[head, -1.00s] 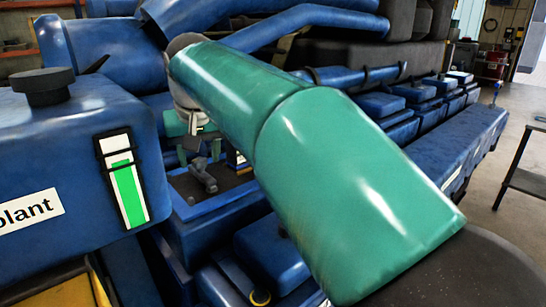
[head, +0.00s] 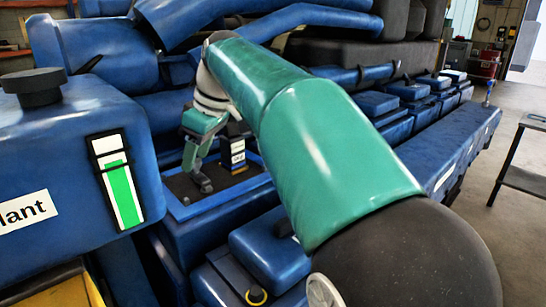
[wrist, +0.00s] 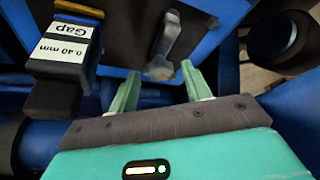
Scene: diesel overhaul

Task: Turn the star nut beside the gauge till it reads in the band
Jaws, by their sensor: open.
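A dark block (wrist: 62,65) labelled "Gap 0.40 mm" stands at the upper left of the wrist view; it also shows in the head view (head: 237,152). A grey metal part (wrist: 163,47) with a rounded end lies beside the block in a dark-floored blue tray; its near end shows in the head view (head: 204,184). I cannot make out a star shape on it, nor a needle or band on the block. My gripper (wrist: 160,85) is open, its two green fingers apart and empty, with the grey part just beyond the fingertips. In the head view the gripper hangs over the tray.
A blue tank (head: 60,165) with a green-filled level glass (head: 119,182) and black cap stands at left. Blue engine pipes (head: 270,22) cross behind my arm. The blue tray rim (head: 200,207) surrounds the work spot. A row of blue covers runs right, with open floor beyond.

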